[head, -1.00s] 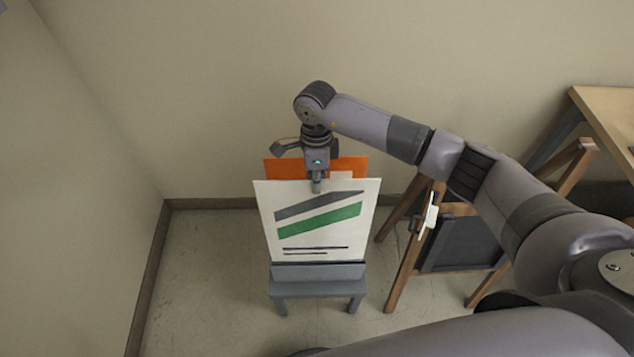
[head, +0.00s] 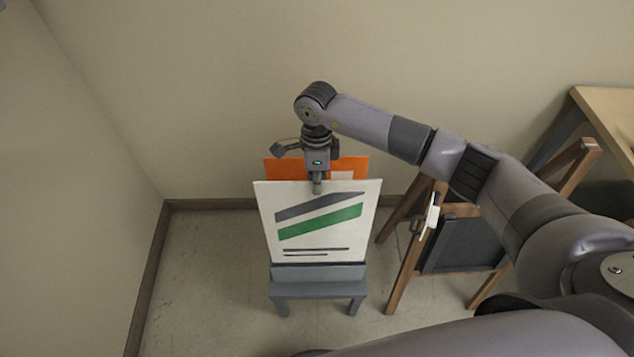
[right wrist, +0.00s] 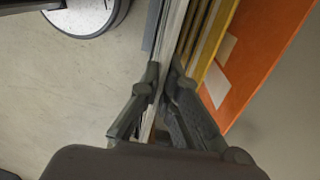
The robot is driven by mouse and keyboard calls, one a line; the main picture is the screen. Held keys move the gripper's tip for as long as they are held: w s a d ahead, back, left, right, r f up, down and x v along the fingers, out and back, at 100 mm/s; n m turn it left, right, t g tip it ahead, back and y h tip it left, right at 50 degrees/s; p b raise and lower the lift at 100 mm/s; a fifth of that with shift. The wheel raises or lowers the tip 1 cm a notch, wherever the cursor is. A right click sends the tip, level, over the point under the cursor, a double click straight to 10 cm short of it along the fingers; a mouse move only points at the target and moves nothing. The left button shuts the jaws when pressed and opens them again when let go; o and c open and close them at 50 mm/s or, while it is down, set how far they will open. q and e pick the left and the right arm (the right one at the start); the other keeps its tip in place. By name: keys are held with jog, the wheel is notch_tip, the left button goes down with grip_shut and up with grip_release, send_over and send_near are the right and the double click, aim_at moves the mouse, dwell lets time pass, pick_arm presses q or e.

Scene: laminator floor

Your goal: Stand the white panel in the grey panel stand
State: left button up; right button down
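The white panel (head: 318,245), with a dark stripe, a green stripe and thin lines, is upright and leans slightly back in the head view. Its lower edge is at the grey panel stand (head: 318,290), behind the stand's front lip; how deep it sits is hidden. My right gripper (head: 317,188) is at the middle of the panel's top edge, pointing down. In the right wrist view, the fingers (right wrist: 165,78) lie on both sides of the panel's thin edge (right wrist: 172,35), closed on it. My left gripper is not in view.
An orange panel (head: 345,166) stands just behind the white one; yellowish edges (right wrist: 207,40) lie between them in the wrist view. A wooden easel with a dark board (head: 455,243) stands close on the right. A wooden table (head: 610,115) is at far right. Floor left of the stand is clear.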

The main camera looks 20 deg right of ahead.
aim_at(317, 218)
jog(key=shift+f, duration=0.1)
jog(key=shift+s+f+b, duration=0.1)
jog(key=shift+f+b, duration=1.35)
jog(key=shift+b, duration=0.1)
jog(key=shift+f, duration=0.2)
jog(key=shift+s+a+f+b, duration=0.1)
jog(key=shift+s+f+b, duration=0.05)
jog(key=shift+f+b, duration=1.3)
jog(key=shift+s+a+f+b, duration=0.1)
jog(key=shift+s+f+b, duration=0.1)
jog(key=shift+f+b, duration=1.25)
jog(key=shift+s+f+b, duration=0.15)
jog(key=shift+f+b, duration=1)
jog(key=shift+f, duration=0.55)
jog(key=c, duration=1.7)
grip_release()
